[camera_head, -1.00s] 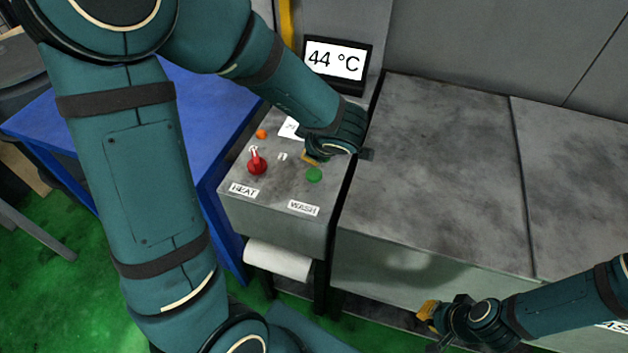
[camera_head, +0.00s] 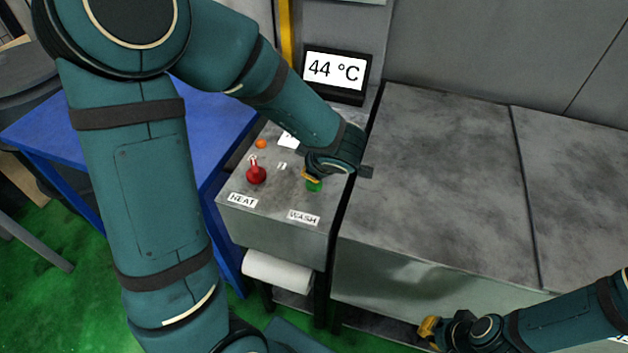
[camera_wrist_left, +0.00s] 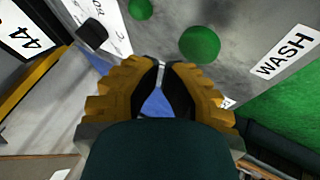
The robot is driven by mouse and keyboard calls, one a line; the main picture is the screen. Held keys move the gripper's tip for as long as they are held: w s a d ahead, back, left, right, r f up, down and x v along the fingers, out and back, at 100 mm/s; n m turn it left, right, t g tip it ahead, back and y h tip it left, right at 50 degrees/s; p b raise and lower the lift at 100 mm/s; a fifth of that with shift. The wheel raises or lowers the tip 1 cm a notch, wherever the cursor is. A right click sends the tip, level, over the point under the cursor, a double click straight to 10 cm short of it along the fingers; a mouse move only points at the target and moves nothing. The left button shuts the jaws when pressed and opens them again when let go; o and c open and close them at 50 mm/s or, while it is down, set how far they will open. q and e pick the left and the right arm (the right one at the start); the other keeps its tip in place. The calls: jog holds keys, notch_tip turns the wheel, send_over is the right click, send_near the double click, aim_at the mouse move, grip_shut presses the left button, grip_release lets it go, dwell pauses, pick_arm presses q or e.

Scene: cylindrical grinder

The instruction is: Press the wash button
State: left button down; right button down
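The green wash button (camera_head: 314,187) is on the sloped grey control panel, above the WASH label (camera_head: 303,217). My left gripper (camera_head: 308,175) is right by the button and partly covers it in the head view; I cannot tell whether they touch there. In the left wrist view the wash button (camera_wrist_left: 200,44) shows whole, just beyond and right of the yellow fingertips (camera_wrist_left: 161,66). These fingertips are together with nothing held. The WASH label (camera_wrist_left: 285,52) is to its right. My right gripper (camera_head: 430,329) is low at the right, away from the panel; its opening is unclear.
A red knob (camera_head: 256,173) and an orange light (camera_head: 261,144) are on the panel's left. A second green button (camera_wrist_left: 140,9) shows in the wrist view. A display reading 44 °C (camera_head: 334,69) stands behind. A grey machine cover (camera_head: 440,170) lies to the right.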

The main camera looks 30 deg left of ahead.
pick_arm(q)
jog(key=shift+f, duration=0.2)
dwell(0.6)
jog(key=shift+f, duration=0.25)
jog(key=shift+f+b, duration=0.35)
jog(key=shift+f, duration=0.25)
dwell(0.9)
jog(key=shift+r, duration=0.1)
dwell(0.4)
jog(key=shift+r+p, duration=0.95)
jog(key=shift+p, duration=0.35)
notch_tip(320, 180, up, 5)
jog(key=p, duration=0.6)
